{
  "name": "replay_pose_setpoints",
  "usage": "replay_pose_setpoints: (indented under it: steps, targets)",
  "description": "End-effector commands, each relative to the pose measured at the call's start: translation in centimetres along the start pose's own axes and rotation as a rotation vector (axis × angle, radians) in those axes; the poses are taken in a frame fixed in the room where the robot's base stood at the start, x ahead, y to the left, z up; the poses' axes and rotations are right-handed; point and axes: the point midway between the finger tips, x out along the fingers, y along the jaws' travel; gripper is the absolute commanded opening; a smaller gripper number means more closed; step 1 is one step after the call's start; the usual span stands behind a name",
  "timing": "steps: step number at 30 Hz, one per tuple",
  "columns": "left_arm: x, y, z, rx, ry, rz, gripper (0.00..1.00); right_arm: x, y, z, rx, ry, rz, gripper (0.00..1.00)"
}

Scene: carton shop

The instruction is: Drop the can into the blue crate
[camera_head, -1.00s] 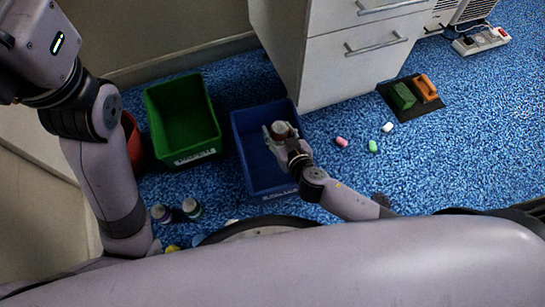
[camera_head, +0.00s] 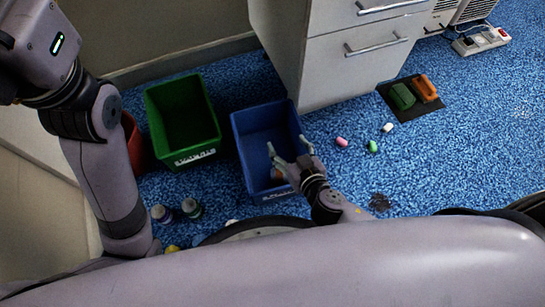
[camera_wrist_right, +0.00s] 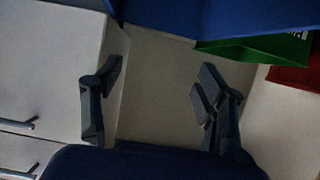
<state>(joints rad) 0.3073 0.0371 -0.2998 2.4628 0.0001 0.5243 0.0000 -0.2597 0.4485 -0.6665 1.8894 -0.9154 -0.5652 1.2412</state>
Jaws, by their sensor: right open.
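The blue crate (camera_head: 243,150) stands on the blue carpet in the head view, and its blue wall also shows at the top of the right wrist view (camera_wrist_right: 240,14). My right gripper (camera_head: 287,146) is over the right part of the crate with its fingers spread and nothing between them; the open fingers also show in the right wrist view (camera_wrist_right: 158,80). The can (camera_head: 276,174), a small reddish patch, shows inside the crate's outline, partly hidden by my right gripper. Whether it rests on the crate floor is hard to tell. My left gripper is out of view.
A green crate (camera_head: 218,143) stands left of the blue one, with a red crate (camera_head: 131,140) partly behind my left arm. Grey drawers (camera_head: 335,75) stand close on the right. Several small items lie on the carpet, and a dark mat (camera_head: 423,109) lies farther right.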

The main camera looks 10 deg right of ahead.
Motion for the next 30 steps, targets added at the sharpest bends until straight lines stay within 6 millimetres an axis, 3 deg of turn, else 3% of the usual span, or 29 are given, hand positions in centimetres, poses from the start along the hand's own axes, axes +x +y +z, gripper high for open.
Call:
replay_pose_setpoints:
  steps: [3,9,27,30]
  targets:
    - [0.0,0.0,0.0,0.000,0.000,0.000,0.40,-2.3,0.0,0.1,0.003,-0.003,-0.001,0.66]
    - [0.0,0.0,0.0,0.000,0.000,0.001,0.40,-4.4,0.0,0.0,0.001,-0.001,-0.001,0.66]
    - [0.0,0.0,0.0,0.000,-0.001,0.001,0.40,-4.8,0.0,-0.1,0.001,0.001,-0.002,0.66]
    - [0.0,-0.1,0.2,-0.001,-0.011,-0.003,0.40,-4.9,-0.8,-1.5,0.006,0.019,-0.034,0.66]
